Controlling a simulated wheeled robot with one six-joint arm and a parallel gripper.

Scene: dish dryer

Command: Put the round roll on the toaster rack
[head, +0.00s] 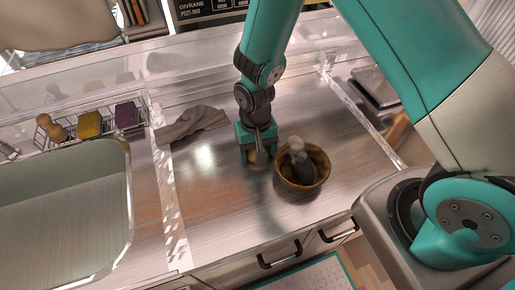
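My gripper (257,155) points down over the metal counter, just left of a brown bowl. A small tan thing (258,161), which looks like the round roll, shows at the fingertips. The fingers stand apart on either side of it, but I cannot tell whether they press on it. No toaster rack is clearly recognisable; a wire rack (65,140) stands behind the sink at the left.
The brown bowl (318,178) holds a grey-and-white object. A grey cloth (190,123) lies left of my gripper. The wire rack holds a yellow block (89,124), a purple block (126,115) and a wooden brush-like thing (52,128). The sink (75,215) fills the left.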

